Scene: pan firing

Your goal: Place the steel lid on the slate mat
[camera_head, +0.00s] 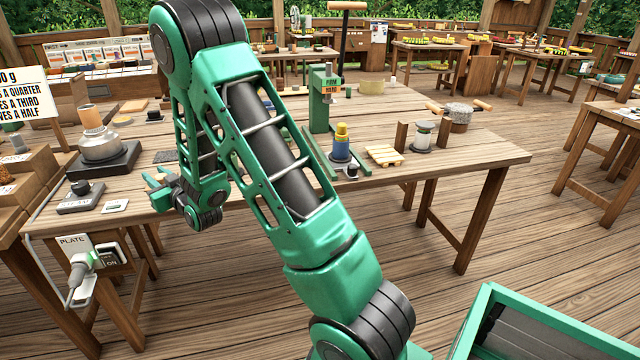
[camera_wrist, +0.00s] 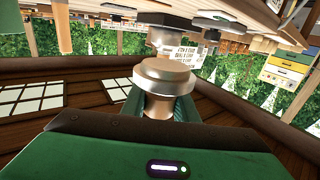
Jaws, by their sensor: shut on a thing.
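My gripper (camera_head: 160,183) is low at the front left edge of the workbench, and it also shows in the wrist view (camera_wrist: 158,108). In the wrist view its green fingers are shut around the narrow part of a round, shiny metal piece, which I take to be the steel lid (camera_wrist: 165,75). The head view does not show the held piece clearly. A dark grey flat patch, perhaps the slate mat (camera_head: 165,157), lies on the bench just behind my gripper, partly hidden by my arm.
A silver pan (camera_head: 100,148) stands on a black hot plate (camera_head: 105,163) left of my gripper, with a tan cylinder (camera_head: 90,116) above it. A green press (camera_head: 322,110), a blue and yellow piece (camera_head: 341,145) and a small pallet (camera_head: 384,155) stand to the right.

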